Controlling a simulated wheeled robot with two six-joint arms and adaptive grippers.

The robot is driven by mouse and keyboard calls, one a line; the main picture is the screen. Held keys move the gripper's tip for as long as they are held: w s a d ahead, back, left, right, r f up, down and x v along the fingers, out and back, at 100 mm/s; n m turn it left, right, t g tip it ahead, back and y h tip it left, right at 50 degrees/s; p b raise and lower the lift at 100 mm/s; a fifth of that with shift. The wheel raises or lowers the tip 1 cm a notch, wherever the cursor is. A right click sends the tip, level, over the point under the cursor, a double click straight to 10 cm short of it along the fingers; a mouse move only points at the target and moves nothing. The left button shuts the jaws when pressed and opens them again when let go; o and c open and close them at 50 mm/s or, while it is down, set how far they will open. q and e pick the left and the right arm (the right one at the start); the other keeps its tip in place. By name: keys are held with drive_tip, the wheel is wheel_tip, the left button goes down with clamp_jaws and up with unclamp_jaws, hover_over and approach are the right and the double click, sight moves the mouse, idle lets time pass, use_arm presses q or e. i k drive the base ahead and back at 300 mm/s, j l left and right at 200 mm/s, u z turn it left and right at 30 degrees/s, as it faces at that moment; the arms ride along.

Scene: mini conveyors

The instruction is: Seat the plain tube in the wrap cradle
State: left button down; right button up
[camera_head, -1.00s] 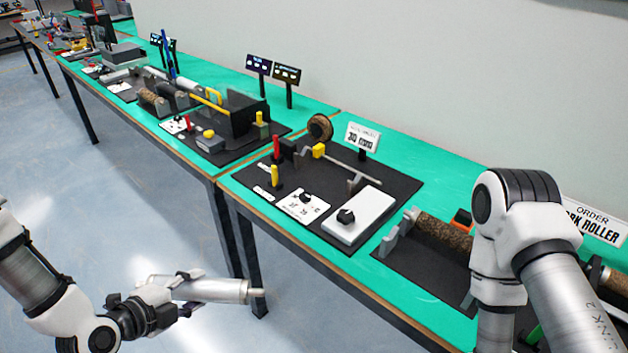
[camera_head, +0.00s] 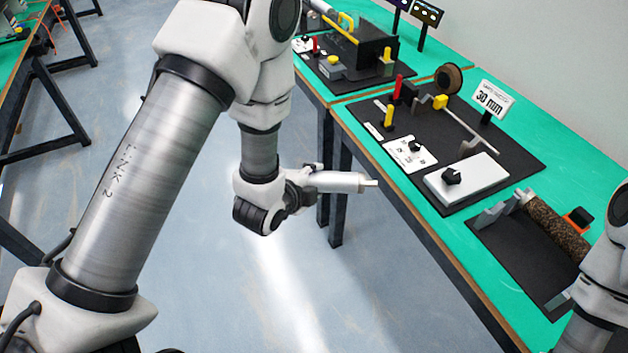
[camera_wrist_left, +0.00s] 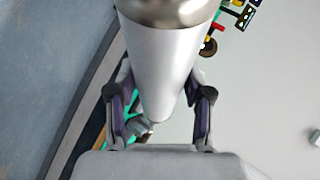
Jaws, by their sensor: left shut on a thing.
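The plain silvery tube (camera_head: 342,182) is held roughly level in my left gripper (camera_head: 307,182), over the floor short of the table edge. The tube's narrow light end points right, toward the table. In the left wrist view the tube (camera_wrist_left: 168,75) runs between the two fingers. The likely wrap cradle is the pair of supports on the black mat below the 30 mm sign: a dark block (camera_head: 408,92) and a grey post (camera_head: 470,147), with a thin rod (camera_head: 465,126) between them. No label confirms this. My right gripper is outside the view.
The green table (camera_head: 448,205) has a front edge between tube and mat. A white box with a black knob (camera_head: 468,183) stands in front of the grey post. A cork roller (camera_head: 555,228) lies at right.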

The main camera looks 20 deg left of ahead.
sight(442, 127)
drive_tip(key=i+j+z, duration=0.1)
drive_tip(key=j, duration=0.3)
drive_tip(key=i+j+z, duration=0.1)
drive_tip(key=j, duration=0.3)
drive_tip(key=i+j+z, duration=0.1)
drive_tip(key=i+j, duration=0.15)
drive_tip(key=j, duration=0.2)
drive_tip(key=i+j+z, duration=0.1)
drive_tip(key=j, duration=0.35)
drive_tip(key=i+z, duration=0.1)
drive_tip(key=z, duration=0.35)
drive_tip(key=i+z, duration=0.15)
drive_tip(key=z, duration=0.35)
drive_tip(key=i+j, duration=0.1)
drive_tip(key=i, duration=0.25)
